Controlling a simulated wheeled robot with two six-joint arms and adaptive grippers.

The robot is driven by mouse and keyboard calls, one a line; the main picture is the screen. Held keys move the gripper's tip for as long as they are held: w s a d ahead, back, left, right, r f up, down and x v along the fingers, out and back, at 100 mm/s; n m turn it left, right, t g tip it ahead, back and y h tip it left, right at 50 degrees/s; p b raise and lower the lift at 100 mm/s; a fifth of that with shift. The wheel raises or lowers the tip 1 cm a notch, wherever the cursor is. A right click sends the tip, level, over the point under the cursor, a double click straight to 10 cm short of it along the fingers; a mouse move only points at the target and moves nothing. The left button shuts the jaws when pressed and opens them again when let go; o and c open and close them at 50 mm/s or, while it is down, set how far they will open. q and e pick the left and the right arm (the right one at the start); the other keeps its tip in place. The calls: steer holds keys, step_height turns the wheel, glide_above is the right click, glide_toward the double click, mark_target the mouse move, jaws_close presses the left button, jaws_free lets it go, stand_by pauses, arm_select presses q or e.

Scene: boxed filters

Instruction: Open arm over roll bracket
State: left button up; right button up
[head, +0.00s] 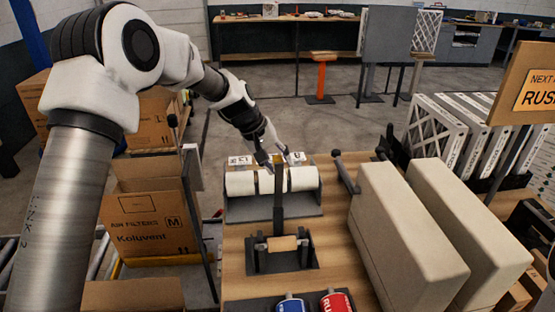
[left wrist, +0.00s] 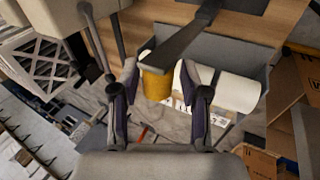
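White label rolls (head: 240,184) lie side by side in a grey bracket (head: 300,208) on the wooden bench. A dark flat arm (head: 278,200) crosses over the middle of the rolls. In the left wrist view the same arm (left wrist: 185,42) ends at a yellow cylindrical grip (left wrist: 156,86), with a white roll (left wrist: 238,92) to its right. My left gripper (head: 280,160) is at the far end of the arm, above the rolls. In the left wrist view its fingers (left wrist: 158,78) are open on either side of the yellow grip, with small gaps showing. My right gripper is not in view.
Two large beige panels (head: 405,240) stand right of the bracket, with a dark post (head: 346,172) beside them. A small stand with a wooden roller (head: 282,243) is in front. Blue (head: 291,304) and red (head: 336,301) rolls lie nearer. Cardboard boxes (head: 150,222) are at left.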

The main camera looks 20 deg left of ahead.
arm_select(q)
steer(key=shift+w, duration=0.15)
steer(key=shift+r, duration=0.25)
steer(key=v, duration=1.1)
steer(key=shift+s, duration=0.25)
steer(key=shift+a+r, duration=0.15)
